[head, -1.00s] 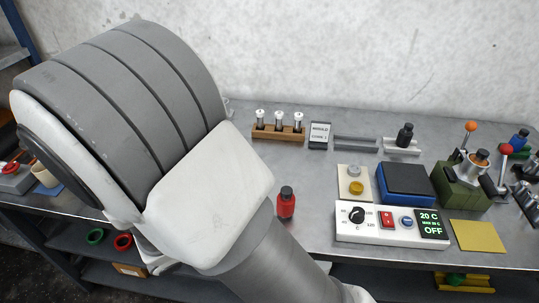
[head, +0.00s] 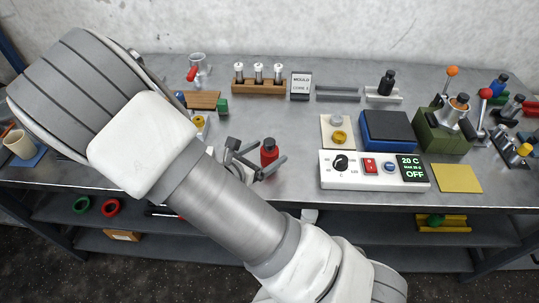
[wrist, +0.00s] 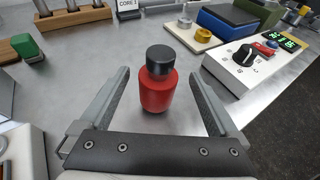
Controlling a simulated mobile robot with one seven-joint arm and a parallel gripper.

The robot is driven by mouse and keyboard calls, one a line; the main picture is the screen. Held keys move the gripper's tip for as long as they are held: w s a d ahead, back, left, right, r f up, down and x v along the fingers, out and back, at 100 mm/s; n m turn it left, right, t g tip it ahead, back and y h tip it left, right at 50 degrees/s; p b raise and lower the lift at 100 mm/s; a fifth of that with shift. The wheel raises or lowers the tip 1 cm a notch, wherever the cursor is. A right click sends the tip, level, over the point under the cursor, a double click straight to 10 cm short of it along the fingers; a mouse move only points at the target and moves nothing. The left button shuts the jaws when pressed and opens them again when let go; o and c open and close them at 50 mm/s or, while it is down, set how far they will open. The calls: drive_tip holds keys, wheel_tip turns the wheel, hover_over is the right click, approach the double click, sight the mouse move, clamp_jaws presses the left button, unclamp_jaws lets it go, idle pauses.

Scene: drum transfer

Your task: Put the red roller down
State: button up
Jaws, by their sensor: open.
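The red roller (head: 269,152), a small red cylinder with a black top, stands upright on the grey metal table, left of the white control box. It also shows in the wrist view (wrist: 158,85), between the fingers. My gripper (head: 262,160) is open around it, one finger on each side. In the wrist view my gripper (wrist: 158,98) shows clear gaps between both fingers and the roller. The roller's base rests on the table surface.
The white control box (head: 375,184) with a dial and an OFF display stands to the right. A wooden rack (head: 259,87) stands at the back. Bare table (head: 285,120) lies behind the roller.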

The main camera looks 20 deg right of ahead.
sight(276, 148)
drive_tip(key=x, duration=0.5)
drive_tip(key=shift+w+f, duration=0.15)
drive_tip(key=shift+f, duration=0.1)
clamp_jaws()
